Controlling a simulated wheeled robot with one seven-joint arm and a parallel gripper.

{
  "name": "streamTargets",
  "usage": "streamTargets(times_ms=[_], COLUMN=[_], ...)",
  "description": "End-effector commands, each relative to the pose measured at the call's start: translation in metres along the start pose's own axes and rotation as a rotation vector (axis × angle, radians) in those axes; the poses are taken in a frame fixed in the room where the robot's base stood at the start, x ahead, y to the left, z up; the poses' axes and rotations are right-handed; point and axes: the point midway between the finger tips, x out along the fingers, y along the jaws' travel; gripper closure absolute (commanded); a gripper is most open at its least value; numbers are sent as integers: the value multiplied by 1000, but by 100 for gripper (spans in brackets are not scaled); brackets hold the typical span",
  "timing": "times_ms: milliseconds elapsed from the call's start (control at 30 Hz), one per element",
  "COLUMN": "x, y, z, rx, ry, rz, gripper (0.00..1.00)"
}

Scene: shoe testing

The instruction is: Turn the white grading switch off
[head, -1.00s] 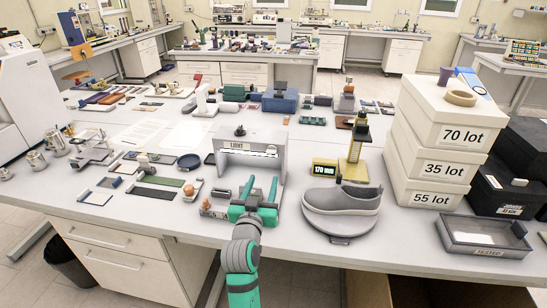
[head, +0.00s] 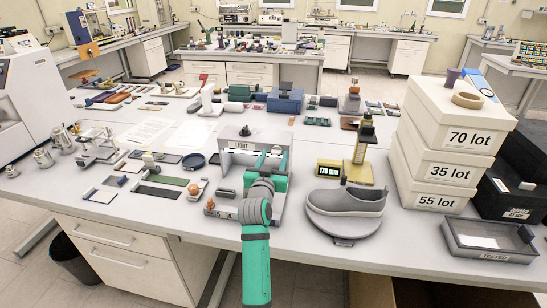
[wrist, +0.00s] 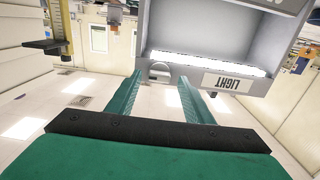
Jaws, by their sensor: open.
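The grey light box (head: 230,143) marked LIGHT stands at the middle of the near table. In the wrist view the box (wrist: 200,28) appears upside down, with its white light strip (wrist: 205,64) glowing. A small pale rounded piece (wrist: 160,71) shows beside the strip; it may be the white grading switch, but its position is unclear. My gripper (head: 273,160) is in front of the box's right part. In the wrist view my gripper (wrist: 158,80) has its green fingers apart, with the pale piece between the tips and nothing held. Contact cannot be told.
A grey shoe (head: 345,200) on a round stand and a yellow gauge (head: 360,165) stand right of my gripper. Stacked white boxes (head: 450,135) are farther right. Small samples (head: 160,190) lie to the left. The table's front edge is close below my arm.

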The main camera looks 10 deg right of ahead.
Motion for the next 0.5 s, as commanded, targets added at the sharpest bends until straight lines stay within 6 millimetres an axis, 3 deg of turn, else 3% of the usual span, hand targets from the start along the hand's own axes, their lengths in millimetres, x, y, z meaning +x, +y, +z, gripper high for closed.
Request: streamTargets(times_ms=[333, 500], x=[4, 5], y=[1, 4], z=[0, 0], rx=[0, 0], ry=[0, 0], rz=[1, 4], gripper=[53, 91])
